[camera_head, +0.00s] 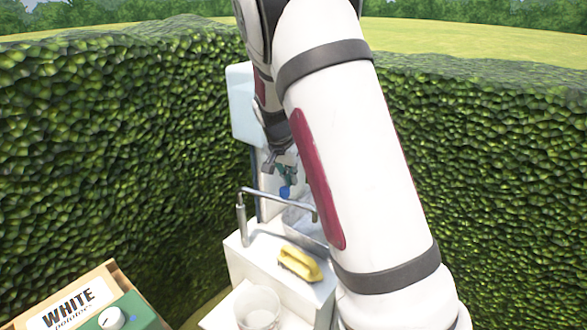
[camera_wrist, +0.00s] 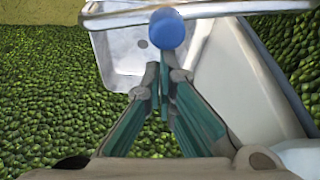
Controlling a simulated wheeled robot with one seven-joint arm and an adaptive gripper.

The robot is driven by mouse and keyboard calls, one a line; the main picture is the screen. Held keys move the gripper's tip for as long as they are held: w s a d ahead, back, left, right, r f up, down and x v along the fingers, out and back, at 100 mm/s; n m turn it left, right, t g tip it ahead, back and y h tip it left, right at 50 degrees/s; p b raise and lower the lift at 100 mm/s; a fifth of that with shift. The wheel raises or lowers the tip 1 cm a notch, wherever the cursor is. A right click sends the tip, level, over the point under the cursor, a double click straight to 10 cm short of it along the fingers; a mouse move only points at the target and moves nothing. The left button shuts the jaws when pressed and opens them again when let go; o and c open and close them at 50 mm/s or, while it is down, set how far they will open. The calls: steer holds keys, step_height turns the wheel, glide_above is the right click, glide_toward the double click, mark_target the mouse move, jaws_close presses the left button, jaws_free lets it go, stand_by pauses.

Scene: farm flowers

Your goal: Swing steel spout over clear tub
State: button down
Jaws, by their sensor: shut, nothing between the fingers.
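In the head view the steel spout (camera_head: 275,195) rises from a post at the left of the white sink stand and reaches right, its outlet over the basin (camera_head: 301,219). The clear tub (camera_head: 258,308) stands lower, nearer the camera, away from the outlet. My gripper (camera_head: 287,180) is just beyond the spout, shut and empty. In the wrist view the spout (camera_wrist: 222,9) crosses the top, beyond my closed fingertips (camera_wrist: 164,74). A blue round knob (camera_wrist: 167,29) shows between fingertips and spout; I cannot tell whether they touch. My arm hides part of the basin's right side.
A yellow brush (camera_head: 298,262) lies on the stand (camera_head: 243,262) between basin and tub. Tall hedges (camera_head: 120,130) close in both sides.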

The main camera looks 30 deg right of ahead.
steer(key=s+a+m+g+p, duration=0.3)
steer(key=a+m, duration=0.6)
steer(key=a, duration=0.5)
steer(key=shift+s+a, duration=0.3)
steer(key=shift+s, duration=0.35)
steer(key=shift+a, duration=0.1)
steer(key=v, duration=1.2)
steer(key=shift+d, duration=0.2)
